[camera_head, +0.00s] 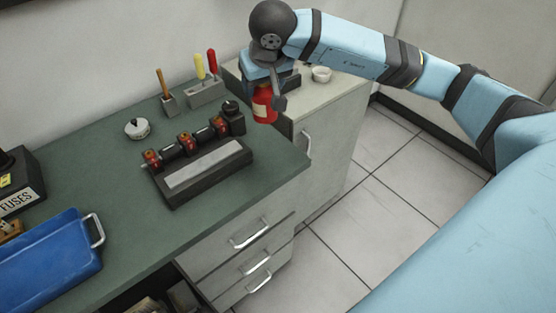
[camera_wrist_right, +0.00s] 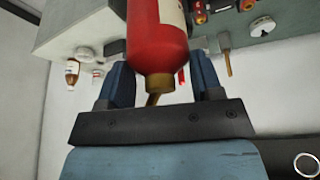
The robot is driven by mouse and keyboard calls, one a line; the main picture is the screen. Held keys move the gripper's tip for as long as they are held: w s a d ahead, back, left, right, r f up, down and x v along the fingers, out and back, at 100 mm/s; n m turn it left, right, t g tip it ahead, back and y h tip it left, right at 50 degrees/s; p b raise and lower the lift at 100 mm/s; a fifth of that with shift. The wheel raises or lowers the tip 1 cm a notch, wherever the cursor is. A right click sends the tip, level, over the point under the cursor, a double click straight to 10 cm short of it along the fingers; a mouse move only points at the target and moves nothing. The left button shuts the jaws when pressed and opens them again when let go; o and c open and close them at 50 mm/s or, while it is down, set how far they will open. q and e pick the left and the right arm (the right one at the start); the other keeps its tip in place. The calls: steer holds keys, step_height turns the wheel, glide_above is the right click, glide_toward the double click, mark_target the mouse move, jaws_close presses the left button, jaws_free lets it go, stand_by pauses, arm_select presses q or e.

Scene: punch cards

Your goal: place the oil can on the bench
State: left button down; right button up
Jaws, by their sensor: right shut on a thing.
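The oil can (camera_head: 264,107) is red with a pale label and hangs in my right gripper (camera_head: 268,88) near the far right corner of the green-topped bench (camera_head: 105,205). I cannot tell whether its base touches the bench top. In the right wrist view the red can (camera_wrist_right: 158,35), with its brass-coloured neck, sits between the two blue fingers of the right gripper (camera_wrist_right: 160,80). The fingers are shut on it, and the gripper partly hides it in the head view. My left gripper is in neither view.
Left of the can stand a dark rack (camera_head: 200,165) with several red-and-brass parts, a block of screwdrivers (camera_head: 206,92) and a white round dial (camera_head: 137,128). A blue tray (camera_head: 50,262) lies at left.

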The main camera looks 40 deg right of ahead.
steer(key=w+d+m+b, duration=0.1)
steer(key=w+d+b, duration=0.2)
steer(key=d+b, duration=0.15)
steer(key=shift+m, duration=0.3)
steer(key=shift+s+d+f, duration=0.1)
steer(key=shift+d+f, duration=0.05)
steer(key=shift+f, duration=3.05)
steer(key=shift+d+f, duration=0.2)
steer(key=shift+f, duration=2.95)
steer(key=shift+s+d+f, duration=0.1)
steer(key=shift+d+f, duration=0.05)
steer(key=shift+f, duration=3.05)
steer(key=shift+f+b, duration=0.1)
steer(key=shift+b, duration=0.2)
steer(key=o, duration=1.1)
steer(key=shift+c, duration=0.2)
